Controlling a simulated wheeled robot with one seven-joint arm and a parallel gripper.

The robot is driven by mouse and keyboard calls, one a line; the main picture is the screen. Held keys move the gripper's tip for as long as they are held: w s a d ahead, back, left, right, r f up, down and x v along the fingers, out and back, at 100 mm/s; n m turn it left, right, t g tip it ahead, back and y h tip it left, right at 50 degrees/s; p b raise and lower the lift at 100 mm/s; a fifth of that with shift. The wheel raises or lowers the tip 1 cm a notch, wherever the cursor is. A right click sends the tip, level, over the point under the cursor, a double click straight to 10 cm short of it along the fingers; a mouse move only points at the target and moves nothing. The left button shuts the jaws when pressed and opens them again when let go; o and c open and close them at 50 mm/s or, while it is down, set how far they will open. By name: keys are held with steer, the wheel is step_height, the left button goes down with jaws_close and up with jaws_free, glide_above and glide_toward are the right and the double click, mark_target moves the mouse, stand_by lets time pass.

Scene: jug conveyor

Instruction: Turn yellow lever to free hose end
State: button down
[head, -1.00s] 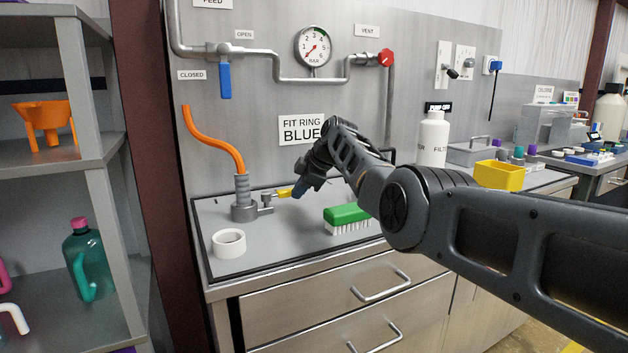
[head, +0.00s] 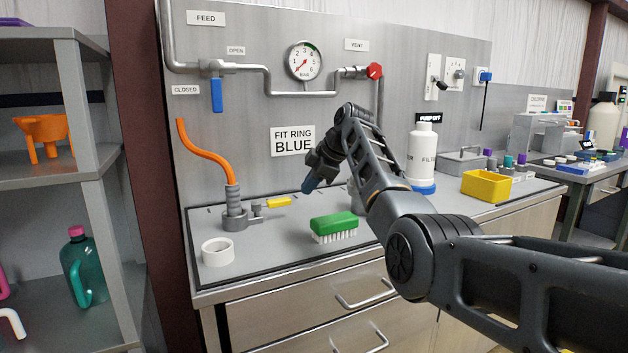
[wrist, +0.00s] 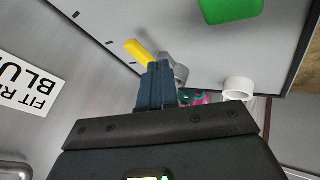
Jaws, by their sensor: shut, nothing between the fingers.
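The yellow lever (head: 279,202) sticks out to the right from a small grey clamp (head: 256,209) beside the round metal hose fitting (head: 235,218). The orange hose (head: 207,157) stands up from that fitting, its end still seated in it. My gripper (head: 308,187) is shut and empty, in the air just right of the lever and apart from it. In the wrist view the blue fingers (wrist: 157,82) are together, with the yellow lever (wrist: 138,52) beyond and left of their tips. The fitting (wrist: 180,73) is partly hidden behind the fingers.
A green brush (head: 334,225) lies on the bench right of the lever. A white ring (head: 217,252) lies in front of the fitting. A white filter bottle (head: 422,155) and a yellow bin (head: 486,186) stand to the right. The panel bears a blue-handled valve (head: 217,95).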

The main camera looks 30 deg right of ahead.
steer(key=shift+v, duration=0.95)
steer(key=shift+w, duration=0.1)
